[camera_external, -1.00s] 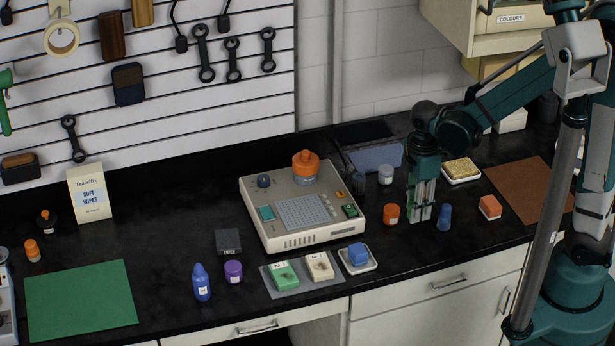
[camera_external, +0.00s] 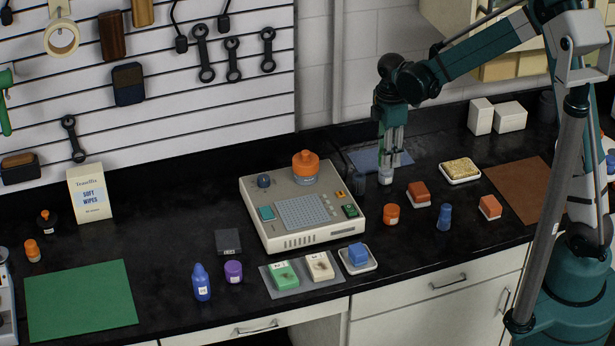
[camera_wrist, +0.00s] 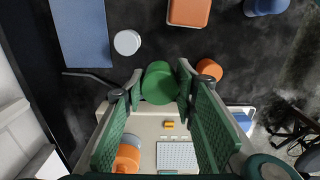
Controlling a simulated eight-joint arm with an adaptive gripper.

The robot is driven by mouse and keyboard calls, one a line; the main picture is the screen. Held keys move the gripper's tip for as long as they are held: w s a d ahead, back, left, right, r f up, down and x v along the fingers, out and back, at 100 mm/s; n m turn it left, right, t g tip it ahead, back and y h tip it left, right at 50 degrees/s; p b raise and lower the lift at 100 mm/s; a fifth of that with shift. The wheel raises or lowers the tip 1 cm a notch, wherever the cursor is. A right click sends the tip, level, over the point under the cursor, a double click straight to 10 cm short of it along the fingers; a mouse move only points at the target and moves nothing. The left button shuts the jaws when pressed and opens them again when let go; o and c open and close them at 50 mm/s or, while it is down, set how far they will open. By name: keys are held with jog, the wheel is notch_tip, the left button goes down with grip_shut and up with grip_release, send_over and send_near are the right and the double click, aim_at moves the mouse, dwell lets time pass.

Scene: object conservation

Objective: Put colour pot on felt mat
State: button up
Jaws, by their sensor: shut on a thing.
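My gripper (camera_external: 389,163) is above the back of the counter, right of the beige instrument. In the wrist view, my gripper (camera_wrist: 158,88) is shut on a round green pot (camera_wrist: 158,83) between its fingertips; the pot is hard to make out in the external view. A blue mat (camera_external: 364,160) lies flat behind the gripper, partly hidden by it, and also shows in the wrist view (camera_wrist: 80,32). A green mat (camera_external: 80,300) lies at the front left, and a brown mat (camera_external: 520,185) at the right. I cannot tell which is felt.
A white pot (camera_external: 386,178) is just below the fingertips in the external view. The beige instrument (camera_external: 275,235) carries an orange-topped jar (camera_external: 305,165).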

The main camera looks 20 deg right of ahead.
jog(key=w+d+p, duration=0.1)
jog(key=w+d, duration=0.2)
jog(key=w, duration=0.6)
jog(key=w+d+f+p, duration=0.1)
jog(key=w+d, duration=0.2)
jog(key=w, duration=0.5)
jog(key=shift+w+d+f, duration=0.15)
jog(key=shift+w+d, duration=0.2)
jog(key=shift+d, duration=0.05)
jog(key=shift+f, duration=3.15)
jog(key=shift+f, duration=0.15)
jog(key=shift+f, duration=1.7)
jog(key=shift+f, duration=0.25)
jog(key=o, duration=0.9)
jog(key=shift+r, duration=0.1)
